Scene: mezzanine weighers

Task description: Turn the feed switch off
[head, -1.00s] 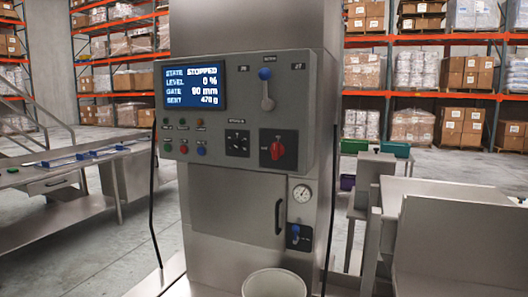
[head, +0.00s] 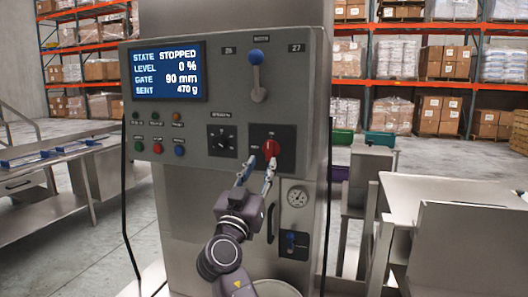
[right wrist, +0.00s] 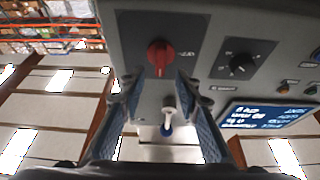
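A red rotary switch (head: 271,149) on a black plate sits at the lower right of the grey control panel (head: 206,160). Its label is too small to read. In the right wrist view the red switch (right wrist: 160,55) shows upside down, its handle pointing roughly along the fingers. My right gripper (head: 258,172) is open and empty, just below and in front of the switch. In the right wrist view its fingertips (right wrist: 157,88) are spread to either side of the switch, apart from it. The screen (head: 167,72) reads STOPPED, level 0 %, gate 90 mm. My left gripper is not in view.
A black selector knob (head: 222,141) is left of the red switch; a blue-knobbed lever (head: 257,75) is above. Small coloured buttons (head: 158,148) are at lower left. A door handle (head: 270,222) and a gauge (head: 297,196) are below the panel.

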